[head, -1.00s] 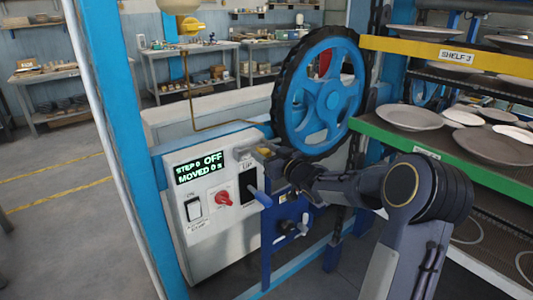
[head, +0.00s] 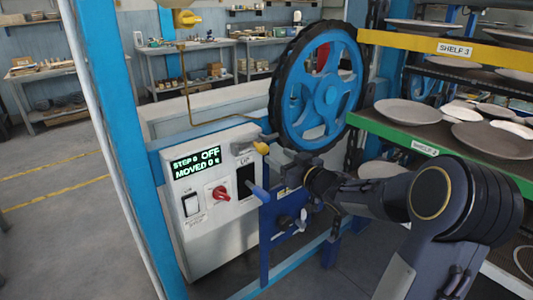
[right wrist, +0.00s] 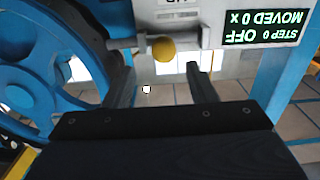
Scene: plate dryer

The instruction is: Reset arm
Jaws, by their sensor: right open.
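The white control box (head: 207,235) stands left of centre in the head view. Its display (head: 195,163) reads STEP 0, OFF and MOVED 0. A lever with a yellow knob (head: 262,147) sticks out at its top right; the knob also shows in the right wrist view (right wrist: 164,49). My right gripper (head: 301,166) is right of the knob and slightly lower in the head view. In the right wrist view its two fingers (right wrist: 158,70) are spread with nothing held, and the knob is beyond the fingertips, apparently clear of them. My left gripper is out of view.
The large blue wheel (head: 328,97) stands behind my right gripper. Shelves of plates (head: 408,111) are at right. Open floor (head: 60,240) lies at left.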

